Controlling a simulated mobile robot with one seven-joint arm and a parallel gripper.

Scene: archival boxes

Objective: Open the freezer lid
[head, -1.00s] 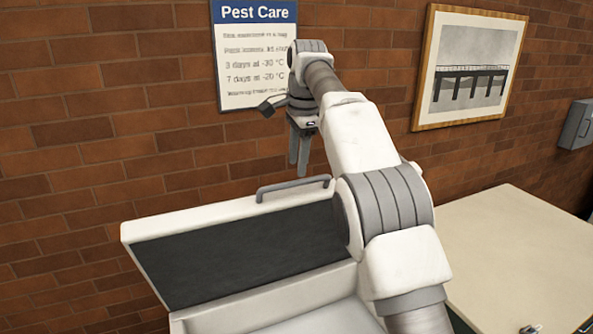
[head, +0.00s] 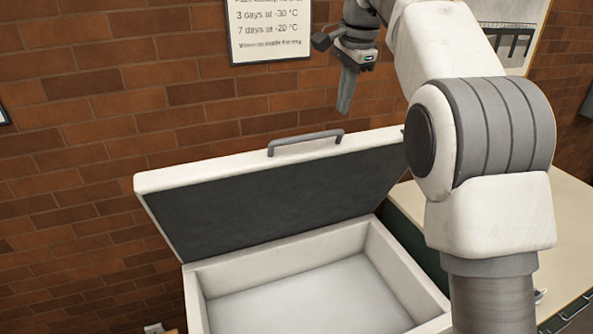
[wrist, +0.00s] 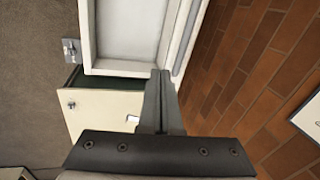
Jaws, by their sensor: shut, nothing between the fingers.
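The freezer lid (head: 270,200) stands raised and tilted back toward the brick wall in the head view, its dark inner face showing. A grey bar handle (head: 305,141) sits on its top edge. The white freezer body (head: 408,272) is open below, and its pale inside looks empty. My gripper (head: 346,100) is shut and empty, above the lid's top edge and to the right of the handle, apart from both. In the wrist view the closed fingers (wrist: 158,85) point toward the freezer (wrist: 126,66) and the lid's edge.
A cream-topped cabinet (head: 560,225) stands to the right of the freezer. A Pest Care sign (head: 268,25) and a framed picture (head: 508,40) hang on the brick wall behind. My arm covers part of the right side.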

